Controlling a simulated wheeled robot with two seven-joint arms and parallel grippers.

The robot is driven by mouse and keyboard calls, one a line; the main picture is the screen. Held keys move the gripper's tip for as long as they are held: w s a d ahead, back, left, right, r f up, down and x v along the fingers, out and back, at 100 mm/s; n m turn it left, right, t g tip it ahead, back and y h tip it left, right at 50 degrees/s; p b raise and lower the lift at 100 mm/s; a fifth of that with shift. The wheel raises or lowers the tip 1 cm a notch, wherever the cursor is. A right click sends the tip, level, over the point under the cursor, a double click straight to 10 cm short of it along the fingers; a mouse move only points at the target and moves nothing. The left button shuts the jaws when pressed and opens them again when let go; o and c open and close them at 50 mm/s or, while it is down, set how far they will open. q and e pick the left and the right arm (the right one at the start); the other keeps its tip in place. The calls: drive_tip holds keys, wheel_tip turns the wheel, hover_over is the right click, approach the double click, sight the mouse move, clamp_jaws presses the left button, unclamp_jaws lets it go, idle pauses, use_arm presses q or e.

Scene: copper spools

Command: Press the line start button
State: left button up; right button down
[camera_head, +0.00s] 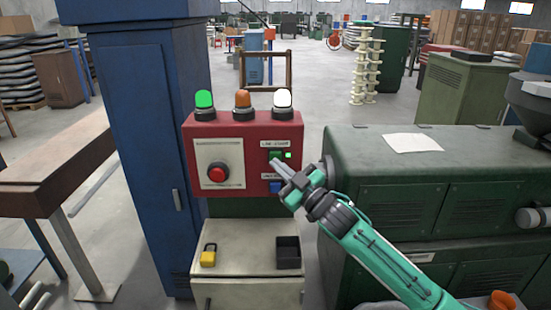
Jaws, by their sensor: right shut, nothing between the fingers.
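The red control box (240,135) stands in the middle of the head view. Its right side carries a label that appears to read LINE START (274,144). Below the label is a green button (275,156) with a small lit green light (288,155) beside it. My right gripper (276,166) is shut and empty, its tip at or just below the green button. I cannot tell whether it touches. A blue button (275,186) sits lower, partly hidden by the gripper. My left gripper is not in view.
A large red button (218,173) is on the box's left. Green, orange and white lamps (243,98) stand on top. Below, a pale cabinet (240,264) holds a yellow padlock (209,257) and a black bin (288,252). A blue cabinet (150,150) and green machine (400,200) flank it.

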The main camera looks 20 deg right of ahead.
drive_tip(key=shift+w+d, duration=0.1)
drive_tip(key=shift+w, duration=0.25)
drive_tip(key=shift+w+d, duration=0.1)
drive_tip(key=shift+w, duration=0.35)
idle(0.6)
drive_tip(key=shift+s, duration=0.15)
drive_tip(key=shift+s+a+p, duration=0.2)
drive_tip(key=shift+s+p, duration=0.1)
drive_tip(key=shift+s, duration=0.45)
drive_tip(key=shift+s+a+p, duration=0.1)
drive_tip(key=shift+s+a, duration=0.15)
drive_tip(key=shift+s, duration=0.55)
drive_tip(key=shift+s+a+p, duration=0.15)
drive_tip(key=shift+s+a, duration=0.05)
drive_tip(key=shift+s, duration=0.55)
drive_tip(key=shift+s+a+p, duration=0.1)
drive_tip(key=shift+s+a, duration=0.15)
drive_tip(key=shift+s, duration=0.55)
